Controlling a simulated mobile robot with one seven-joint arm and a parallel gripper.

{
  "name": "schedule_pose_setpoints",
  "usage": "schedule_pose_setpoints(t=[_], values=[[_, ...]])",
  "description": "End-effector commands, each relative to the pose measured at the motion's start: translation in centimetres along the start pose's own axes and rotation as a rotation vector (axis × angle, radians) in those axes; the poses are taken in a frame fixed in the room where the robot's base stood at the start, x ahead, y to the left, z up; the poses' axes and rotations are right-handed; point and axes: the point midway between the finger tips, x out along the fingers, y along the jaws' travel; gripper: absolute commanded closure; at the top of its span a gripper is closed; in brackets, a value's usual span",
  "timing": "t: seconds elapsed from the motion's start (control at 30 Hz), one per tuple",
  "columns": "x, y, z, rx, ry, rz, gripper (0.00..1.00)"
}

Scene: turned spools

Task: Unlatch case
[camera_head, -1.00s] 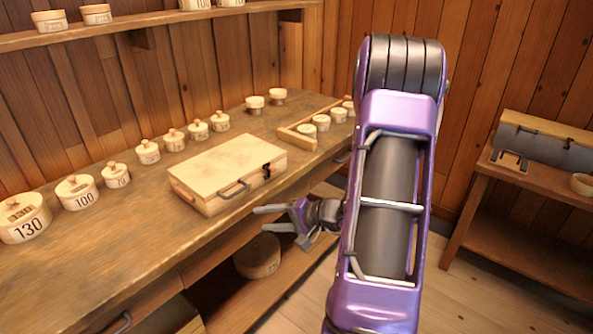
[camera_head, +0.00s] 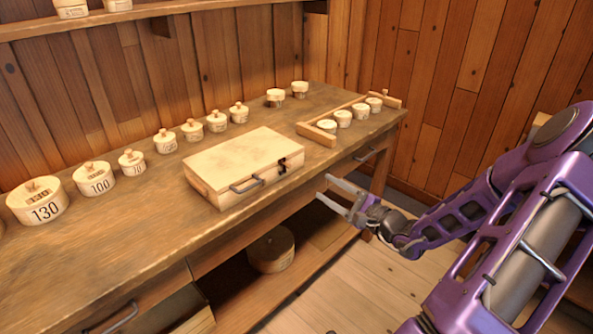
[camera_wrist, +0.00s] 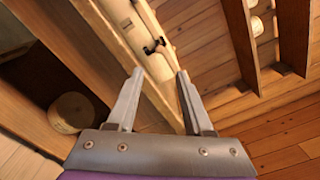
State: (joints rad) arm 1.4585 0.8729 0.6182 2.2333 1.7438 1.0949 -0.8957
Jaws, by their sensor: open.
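The case (camera_head: 240,160) is a pale wooden box, shut, lying on the workbench. Its front has a metal handle (camera_head: 246,186) and a dark latch (camera_head: 283,165) near the right end. In the wrist view the latch (camera_wrist: 156,46) shows ahead, beyond the fingertips, on the case's front (camera_wrist: 130,25). My gripper (camera_head: 326,189) is open and empty, in front of the bench edge, to the right of and lower than the latch in the head view. In the wrist view my gripper (camera_wrist: 159,74) has its fingers apart, with nothing between them.
The workbench (camera_head: 110,245) holds labelled round spools, such as the 130 spool (camera_head: 40,203), left of and behind the case. A wooden rack (camera_head: 317,133) with several small spools stands to the right. A round tub (camera_head: 272,250) sits on the lower shelf.

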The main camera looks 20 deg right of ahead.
Motion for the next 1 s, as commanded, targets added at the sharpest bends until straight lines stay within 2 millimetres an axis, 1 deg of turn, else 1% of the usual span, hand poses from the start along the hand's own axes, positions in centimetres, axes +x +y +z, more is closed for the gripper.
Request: schedule_pose_setpoints(t=[0.03,0.3,0.4,0.5,0.6,0.7,1.0], values=[[1.3,0.2,0.1,0.002,-0.005,0.0,0.49],[7.2,0.1,0.1,0.001,-0.004,0.0,0.49],[9.1,0.1,0.0,0.0,-0.003,0.0,0.49],[10.6,0.1,0.0,0.0,-0.002,0.0,0.49],[11.6,0.1,0.0,0.0,-0.001,0.001,0.49],[12.2,0.0,0.0,0.0,0.0,0.0,0.49],[12.4,0.0,0.0,-0.001,0.001,0.001,0.49]])
